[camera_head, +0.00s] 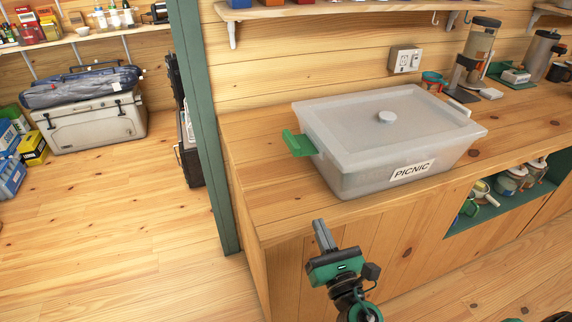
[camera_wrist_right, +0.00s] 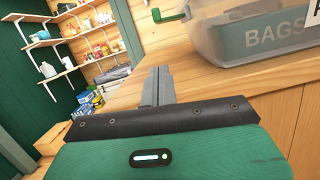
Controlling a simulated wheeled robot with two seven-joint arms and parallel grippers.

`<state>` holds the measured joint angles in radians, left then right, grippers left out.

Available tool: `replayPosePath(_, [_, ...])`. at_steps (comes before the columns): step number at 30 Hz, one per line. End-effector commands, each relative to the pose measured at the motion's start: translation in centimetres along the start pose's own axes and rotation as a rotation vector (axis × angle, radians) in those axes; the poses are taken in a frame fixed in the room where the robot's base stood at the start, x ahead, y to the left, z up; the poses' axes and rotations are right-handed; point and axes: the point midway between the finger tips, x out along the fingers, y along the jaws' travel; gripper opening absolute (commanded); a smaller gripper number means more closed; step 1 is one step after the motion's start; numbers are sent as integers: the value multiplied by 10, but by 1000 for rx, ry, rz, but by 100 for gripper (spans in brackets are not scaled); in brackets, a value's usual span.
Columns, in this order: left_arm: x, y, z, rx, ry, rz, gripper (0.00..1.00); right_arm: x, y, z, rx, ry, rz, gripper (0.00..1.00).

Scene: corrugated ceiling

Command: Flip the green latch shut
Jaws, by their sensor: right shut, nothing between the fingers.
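A clear plastic bin (camera_head: 350,170) with a frosted lid (camera_head: 350,115) and a PICNIC label sits on the wooden counter. The green latch (camera_head: 298,143) sticks outward from the bin's left end, near the lid's rim. In the right wrist view the latch (camera_wrist_right: 171,16) shows at the top, beside the bin (camera_wrist_right: 225,45). My right gripper (camera_head: 319,226) is shut and empty in front of the counter's front edge, below and apart from the latch. Its fingers (camera_wrist_right: 158,76) are together in the wrist view. My left gripper is not in view.
The counter (camera_head: 262,190) is bare left of the bin. A green post (camera_head: 208,130) stands at the counter's left end. A wall shelf (camera_head: 290,10) hangs above. A wall outlet (camera_head: 405,59), a small teal cup (camera_head: 432,78) and coffee gear (camera_head: 478,50) are behind the bin.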

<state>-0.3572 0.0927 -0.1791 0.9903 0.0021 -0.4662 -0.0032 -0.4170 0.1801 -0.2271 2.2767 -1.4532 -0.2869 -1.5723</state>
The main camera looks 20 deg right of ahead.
Motion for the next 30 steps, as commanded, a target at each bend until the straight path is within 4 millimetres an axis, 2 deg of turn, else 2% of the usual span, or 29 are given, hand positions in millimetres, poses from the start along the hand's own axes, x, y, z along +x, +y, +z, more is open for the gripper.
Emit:
replayPosePath(11, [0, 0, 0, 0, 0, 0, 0, 0, 2, 4, -29, -10, 10, 0])
replayPosePath(16, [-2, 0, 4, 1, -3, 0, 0, 8, 2, 5, -27, -11, 9, 0])
replayPosePath(20, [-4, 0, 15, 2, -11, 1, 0, 24, 3, 7, -28, -11, 9, 0])
replayPosePath(30, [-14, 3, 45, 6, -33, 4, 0, 84, 4, 8, -27, -11, 9, 0])
